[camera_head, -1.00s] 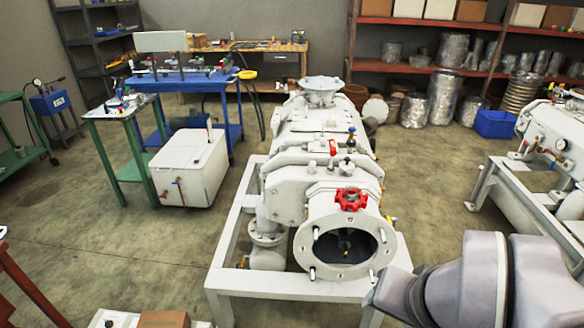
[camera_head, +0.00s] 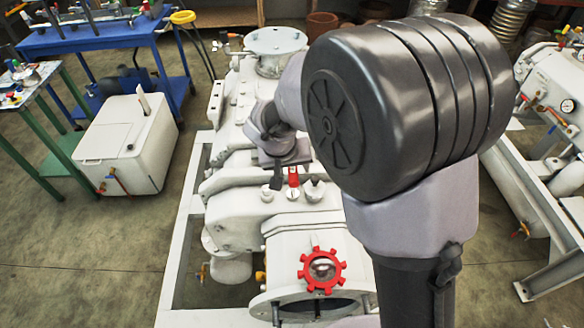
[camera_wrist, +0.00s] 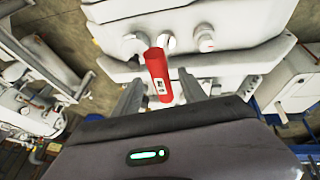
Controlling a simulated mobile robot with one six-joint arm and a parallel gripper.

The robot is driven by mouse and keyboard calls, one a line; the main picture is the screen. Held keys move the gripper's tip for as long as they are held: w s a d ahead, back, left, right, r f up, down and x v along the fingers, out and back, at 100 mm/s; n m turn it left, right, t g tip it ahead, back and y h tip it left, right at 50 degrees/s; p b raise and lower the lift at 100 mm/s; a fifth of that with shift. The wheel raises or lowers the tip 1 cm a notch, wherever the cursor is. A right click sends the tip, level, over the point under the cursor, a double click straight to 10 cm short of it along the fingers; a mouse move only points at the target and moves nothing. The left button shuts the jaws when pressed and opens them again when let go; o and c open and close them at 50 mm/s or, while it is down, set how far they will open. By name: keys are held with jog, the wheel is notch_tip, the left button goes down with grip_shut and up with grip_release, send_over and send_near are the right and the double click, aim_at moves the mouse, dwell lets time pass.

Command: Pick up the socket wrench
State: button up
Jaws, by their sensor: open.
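A red cylindrical piece with a pale label (camera_wrist: 157,72) stands up from the top of the white machine, between the fingers of my gripper (camera_wrist: 160,78) in the wrist view. I cannot tell whether it is the socket wrench; no other thing shows clearly as one. The red piece also shows in the head view (camera_head: 293,177), just beside my gripper (camera_head: 284,178). My gripper is open, one dark finger on each side of the red piece with a gap between. My arm hides part of the machine in the head view.
The white machine (camera_head: 232,205) has a red handwheel (camera_head: 322,270) near its open front flange, and several knobs on top. A white box (camera_head: 125,150) stands on the floor at left, beside a blue table (camera_head: 95,35). Another white machine (camera_head: 560,85) is at right.

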jog(key=shift+f, duration=0.5)
jog(key=b+x, duration=0.2)
jog(key=x, duration=0.2)
jog(key=shift+f, duration=0.2)
jog(key=shift+r, duration=0.2)
jog(key=shift+c, duration=0.2)
grip_shut()
jog(key=shift+s+f, duration=0.1)
